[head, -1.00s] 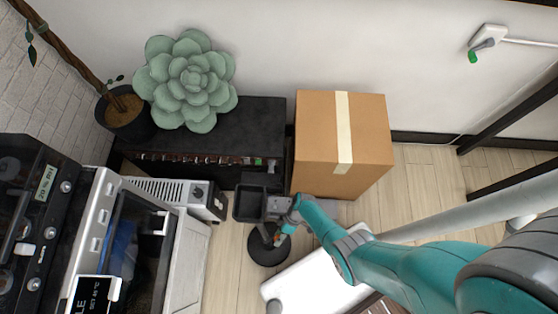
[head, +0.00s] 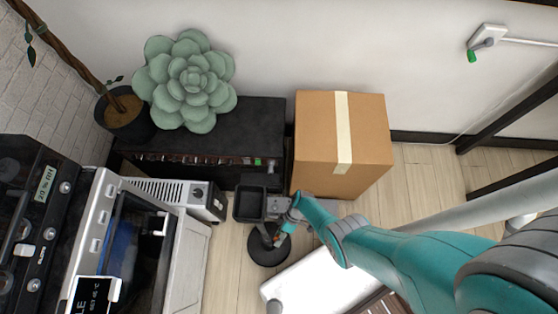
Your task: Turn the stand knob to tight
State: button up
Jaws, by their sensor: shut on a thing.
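The stand has a round black base (head: 268,251) on the floor and a small open black tray (head: 249,204) at its top. My gripper (head: 272,207) is at the right side of the stand, just beside the tray. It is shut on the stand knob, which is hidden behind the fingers. The knob's marks and how far it is turned cannot be seen.
A cardboard box (head: 342,140) stands right behind my gripper. A black cabinet (head: 222,140) is behind the stand, with a large green succulent (head: 187,82) above it. A grey-white machine (head: 182,196) stands close on the left. Wooden floor (head: 426,178) shows at right.

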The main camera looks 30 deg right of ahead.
jog(key=shift+w+d, duration=0.15)
jog(key=shift+w, duration=0.4)
jog(key=o, duration=1.1)
jog(key=shift+s, duration=0.15)
jog(key=shift+r, duration=0.1)
jog(key=v, duration=1.1)
jog(key=shift+d+r, duration=0.25)
jog(key=shift+r, duration=0.05)
